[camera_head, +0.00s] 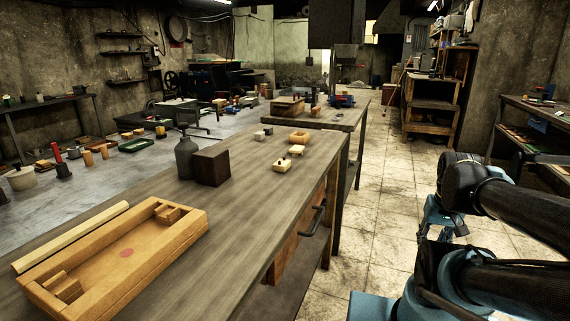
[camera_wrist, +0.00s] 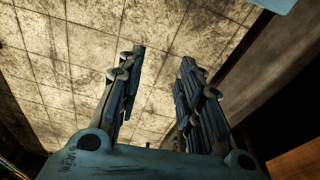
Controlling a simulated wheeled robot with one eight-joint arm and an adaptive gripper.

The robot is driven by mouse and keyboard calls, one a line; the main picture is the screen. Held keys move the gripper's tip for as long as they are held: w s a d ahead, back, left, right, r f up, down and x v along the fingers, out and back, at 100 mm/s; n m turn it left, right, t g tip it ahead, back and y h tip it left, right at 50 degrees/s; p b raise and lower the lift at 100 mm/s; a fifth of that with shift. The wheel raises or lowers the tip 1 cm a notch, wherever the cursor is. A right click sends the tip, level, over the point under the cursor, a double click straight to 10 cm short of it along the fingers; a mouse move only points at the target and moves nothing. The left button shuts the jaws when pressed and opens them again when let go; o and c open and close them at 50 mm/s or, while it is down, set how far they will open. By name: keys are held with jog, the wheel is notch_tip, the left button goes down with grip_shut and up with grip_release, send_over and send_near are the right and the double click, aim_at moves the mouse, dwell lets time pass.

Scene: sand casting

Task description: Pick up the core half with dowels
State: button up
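Two small cream blocks lie on the near workbench in the head view, toward its far right end. The nearer cream block (camera_head: 282,165) has a small dark bump on top. The farther cream block (camera_head: 297,151) looks flatter. They are too small to tell which is the core half with dowels. My gripper (camera_wrist: 162,62) shows in the wrist view with its two fingers apart and nothing between them. It points at the tiled floor, and neither cream block shows in that view. My arm is at the right of the head view, off the bench.
The near workbench (camera_head: 240,205) carries a wooden frame (camera_head: 110,268), a pale wood strip (camera_head: 75,235), a dark brown block (camera_head: 211,166), a grey bottle (camera_head: 185,158) and an orange-tan box (camera_head: 299,137). A drawer handle (camera_head: 314,220) sticks out from its right side. Tiled floor (camera_head: 375,225) lies clear beside it.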

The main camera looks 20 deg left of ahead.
jog(key=shift+w, duration=0.2)
jog(key=shift+o, duration=1)
jog(key=o, duration=0.4)
jog(key=shift+s+a+r+n, duration=0.1)
jog(key=shift+r+n, duration=0.15)
jog(key=shift+r, duration=0.2)
jog(key=shift+s+a+r+n, duration=0.1)
jog(key=shift+r+n, duration=0.15)
jog(key=shift+r, duration=0.15)
jog(key=shift+o, duration=0.2)
jog(key=w+a+r+n, duration=0.6)
jog(key=w+r+n, duration=0.1)
jog(key=r+n, duration=0.15)
notch_tip(320, 180, up, 20)
jog(key=f+n+t, duration=0.1)
jog(key=n, duration=2.4)
send_over(282, 162)
jog(key=s, duration=0.5)
jog(key=x, duration=1.6)
jog(key=shift+w, duration=0.2)
